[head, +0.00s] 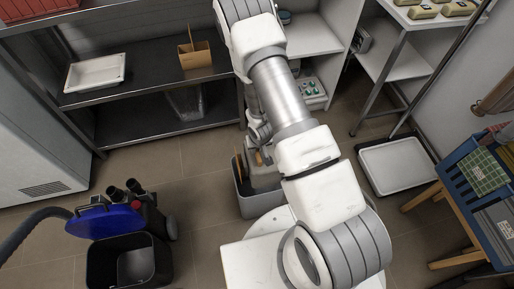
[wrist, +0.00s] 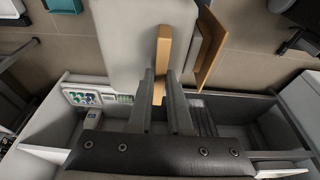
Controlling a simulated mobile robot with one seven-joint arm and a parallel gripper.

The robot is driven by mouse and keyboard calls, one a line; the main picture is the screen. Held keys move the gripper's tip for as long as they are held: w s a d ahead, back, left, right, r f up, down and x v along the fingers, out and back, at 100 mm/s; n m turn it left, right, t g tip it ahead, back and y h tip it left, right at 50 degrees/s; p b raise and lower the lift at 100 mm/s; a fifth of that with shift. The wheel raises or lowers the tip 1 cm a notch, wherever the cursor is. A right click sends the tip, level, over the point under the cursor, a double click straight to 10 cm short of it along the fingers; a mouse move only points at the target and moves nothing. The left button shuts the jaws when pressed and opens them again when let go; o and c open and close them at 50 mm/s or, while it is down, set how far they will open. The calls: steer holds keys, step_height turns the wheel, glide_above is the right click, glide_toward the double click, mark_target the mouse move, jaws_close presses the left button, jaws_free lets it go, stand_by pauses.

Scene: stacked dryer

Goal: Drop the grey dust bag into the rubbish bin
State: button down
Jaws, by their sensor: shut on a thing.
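My gripper (wrist: 160,100) is shut on the tan collar of the grey dust bag (wrist: 125,40). The bag's pale body spreads beyond the fingertips in the wrist view. In the head view the bag (head: 266,178) shows beneath my wrist, over or partly in the opening of the grey rubbish bin (head: 252,208); I cannot tell how deep. My arm hides the bin's right side. A brown cardboard piece (head: 240,168) stands at the bin's left side. It also shows beside the bag in the wrist view (wrist: 213,50), where the bag covers most of the bin.
An open black vacuum canister (head: 140,265) with a blue lid (head: 105,221) stands at left. A dark shelf (head: 160,128) and a white shelf unit (head: 318,45) stand behind. Floor is clear left of the bin.

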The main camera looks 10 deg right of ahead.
mark_target(260, 161)
step_height(260, 161, down, 14)
steer(key=b, duration=1.1)
steer(key=shift+r, duration=0.25)
steer(key=shift+f+b, duration=0.65)
steer(key=shift+f, duration=0.65)
steer(key=c, duration=0.8)
jaws_free()
steer(key=shift+o, duration=0.2)
steer(key=p+v, duration=0.6)
steer(key=v, duration=1.1)
steer(key=shift+r+p, duration=0.25)
steer(key=shift+p, duration=0.05)
